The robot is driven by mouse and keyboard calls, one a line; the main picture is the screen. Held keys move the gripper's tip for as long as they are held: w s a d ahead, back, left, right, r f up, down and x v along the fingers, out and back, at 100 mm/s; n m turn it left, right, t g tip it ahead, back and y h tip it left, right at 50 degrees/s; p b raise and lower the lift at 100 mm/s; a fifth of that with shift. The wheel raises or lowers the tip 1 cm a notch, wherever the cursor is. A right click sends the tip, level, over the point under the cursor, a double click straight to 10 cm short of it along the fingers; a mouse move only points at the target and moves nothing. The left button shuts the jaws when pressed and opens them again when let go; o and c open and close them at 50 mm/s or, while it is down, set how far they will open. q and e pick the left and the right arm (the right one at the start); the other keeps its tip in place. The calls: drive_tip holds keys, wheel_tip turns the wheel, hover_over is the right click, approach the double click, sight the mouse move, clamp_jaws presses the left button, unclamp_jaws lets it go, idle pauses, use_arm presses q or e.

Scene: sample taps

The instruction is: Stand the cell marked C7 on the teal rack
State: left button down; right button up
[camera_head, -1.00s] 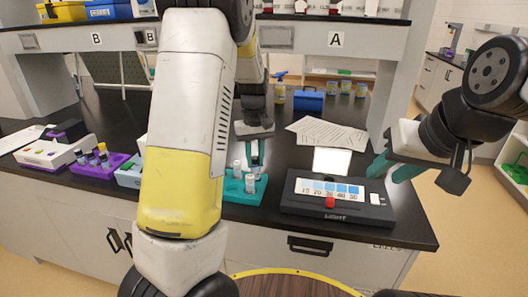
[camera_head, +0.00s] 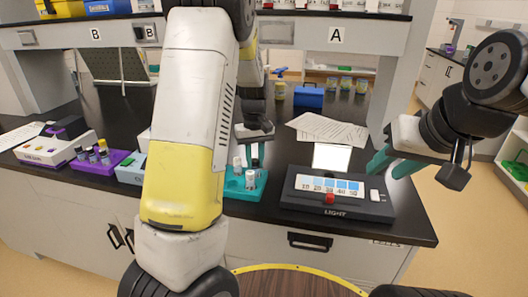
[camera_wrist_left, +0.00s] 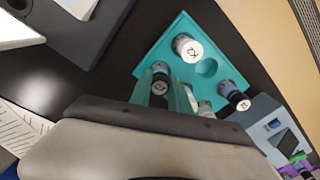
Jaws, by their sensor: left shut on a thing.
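The teal rack (camera_head: 243,194) stands on the black bench, partly hidden behind my left arm. In the left wrist view the rack (camera_wrist_left: 192,22) holds a white-topped cell (camera_wrist_left: 188,47), a dark cell (camera_wrist_left: 236,97) and another partly hidden cell (camera_wrist_left: 205,108); an empty hole shows between them. My left gripper (camera_head: 255,158) points down at the rack, shut on a dark-capped cell (camera_wrist_left: 160,80) that stands between its teal fingers. I cannot tell whether this cell's foot rests in the rack. The cap marks are too small to read surely. My right gripper (camera_head: 392,166) is open and empty, right of the light box.
A dark light box (camera_head: 336,208) with a lit panel stands close right of the rack. Papers (camera_head: 326,131) and a blue box (camera_head: 308,97) lie behind. A purple rack (camera_head: 100,164) with several cells and a white box (camera_head: 52,150) stand at left.

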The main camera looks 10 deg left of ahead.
use_arm(q)
drive_tip(key=c, duration=1.1)
unclamp_jaws()
drive_tip(key=shift+c, duration=0.2)
drive_tip(key=shift+o, duration=0.2)
drive_tip(key=o, duration=0.6)
drive_tip(key=shift+r, duration=3.5)
